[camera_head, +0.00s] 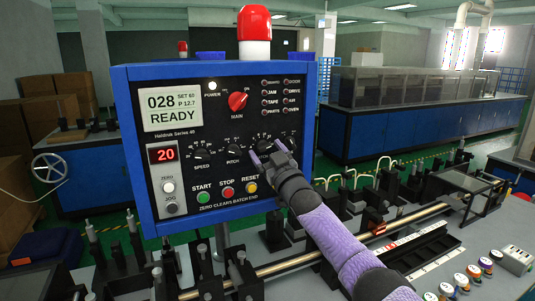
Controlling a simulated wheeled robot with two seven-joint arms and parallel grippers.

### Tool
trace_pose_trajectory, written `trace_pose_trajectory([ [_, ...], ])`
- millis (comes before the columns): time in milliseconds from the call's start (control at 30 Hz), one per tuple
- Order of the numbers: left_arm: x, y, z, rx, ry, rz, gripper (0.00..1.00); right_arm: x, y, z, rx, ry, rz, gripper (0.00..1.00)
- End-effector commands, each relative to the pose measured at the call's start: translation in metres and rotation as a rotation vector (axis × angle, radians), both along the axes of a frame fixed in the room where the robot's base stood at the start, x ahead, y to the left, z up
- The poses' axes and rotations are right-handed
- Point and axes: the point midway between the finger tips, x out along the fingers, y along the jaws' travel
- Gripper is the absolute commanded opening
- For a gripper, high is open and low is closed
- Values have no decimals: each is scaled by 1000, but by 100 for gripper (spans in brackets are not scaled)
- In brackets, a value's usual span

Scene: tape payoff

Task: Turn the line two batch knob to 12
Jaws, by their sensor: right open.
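A blue-framed black control panel (220,100) faces me. Its lower row has a speed knob (202,155), a pitch knob (233,151) and a third knob (264,146) to their right. My right gripper (267,154) is at this third knob, with its open fingers just in front of or around it; I cannot tell if they touch. The gripper hides the label under that knob and part of its scale, so its setting is not readable. The red counter display (165,154) shows 20. The screen (170,108) reads 028, SET 60, P 12.7, READY. My left gripper is not in view.
Start (203,198), stop (228,192) and reset (251,187) buttons sit just below the knobs, close to my gripper. A red main switch (238,101) is above. A metal rod (285,265) and several black fixtures stand on the bench below. Several coloured-top spools or jars stand lower right.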

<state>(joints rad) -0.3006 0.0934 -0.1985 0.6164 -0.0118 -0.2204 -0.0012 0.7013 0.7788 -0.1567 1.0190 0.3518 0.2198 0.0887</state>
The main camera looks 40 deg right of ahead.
Motion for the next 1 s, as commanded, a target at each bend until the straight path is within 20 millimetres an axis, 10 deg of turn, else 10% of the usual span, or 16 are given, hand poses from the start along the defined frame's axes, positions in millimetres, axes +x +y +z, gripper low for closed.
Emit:
trace_pose_trajectory([
  [167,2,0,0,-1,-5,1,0,0,0,0,0,0,0,87],
  [567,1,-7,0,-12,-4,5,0,0,0,0,1,0,1,2],
  [1000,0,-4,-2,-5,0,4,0,-1,-1,0,-104,34,0,0],
])
